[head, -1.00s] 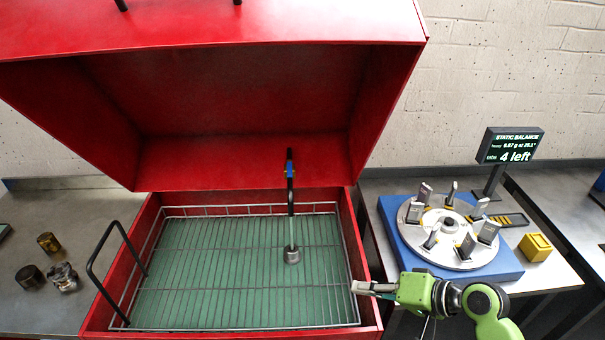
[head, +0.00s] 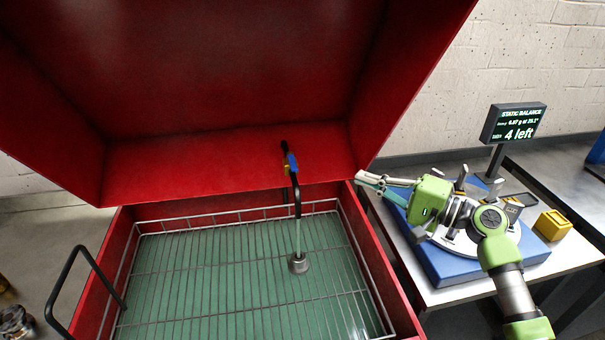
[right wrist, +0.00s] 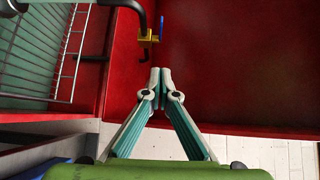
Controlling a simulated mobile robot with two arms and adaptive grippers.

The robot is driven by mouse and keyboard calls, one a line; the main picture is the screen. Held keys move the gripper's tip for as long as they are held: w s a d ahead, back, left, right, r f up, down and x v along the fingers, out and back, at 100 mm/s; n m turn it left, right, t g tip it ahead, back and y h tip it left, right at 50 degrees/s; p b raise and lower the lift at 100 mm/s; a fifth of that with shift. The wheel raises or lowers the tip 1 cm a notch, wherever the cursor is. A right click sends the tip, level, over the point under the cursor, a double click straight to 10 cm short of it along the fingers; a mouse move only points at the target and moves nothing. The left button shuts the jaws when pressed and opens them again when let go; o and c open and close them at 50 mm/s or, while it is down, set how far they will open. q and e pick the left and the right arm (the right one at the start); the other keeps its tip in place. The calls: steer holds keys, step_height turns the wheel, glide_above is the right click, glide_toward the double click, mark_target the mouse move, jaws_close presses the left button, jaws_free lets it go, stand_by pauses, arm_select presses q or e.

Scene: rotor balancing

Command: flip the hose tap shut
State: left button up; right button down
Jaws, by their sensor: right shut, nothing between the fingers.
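The hose tap is a small brass valve with a blue lever (head: 292,163), on the dark hose (head: 297,200) at the back of the red washer cabinet. In the right wrist view the brass tap body (right wrist: 148,41) has its blue lever (right wrist: 163,27) standing in line with the picture's vertical, beside the black hose. My right gripper (head: 362,179) is shut and empty, at the cabinet's right edge, to the right of the tap and apart from it. In the right wrist view its fingertips (right wrist: 160,72) meet below the tap. My left gripper is out of view.
The raised red lid (head: 230,80) hangs over the basin. Right are the blue balancing stand (head: 450,275), a display (head: 515,122) and a yellow box (head: 552,225).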

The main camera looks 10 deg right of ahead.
steer(key=p, duration=0.7)
glide_toward(292, 164)
steer(key=w+a, duration=0.3)
steer(key=w, duration=0.2)
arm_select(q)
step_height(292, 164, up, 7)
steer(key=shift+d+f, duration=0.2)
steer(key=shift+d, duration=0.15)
arm_select(e)
steer(key=shift+w+f, duration=0.1)
steer(key=shift+w, duration=0.05)
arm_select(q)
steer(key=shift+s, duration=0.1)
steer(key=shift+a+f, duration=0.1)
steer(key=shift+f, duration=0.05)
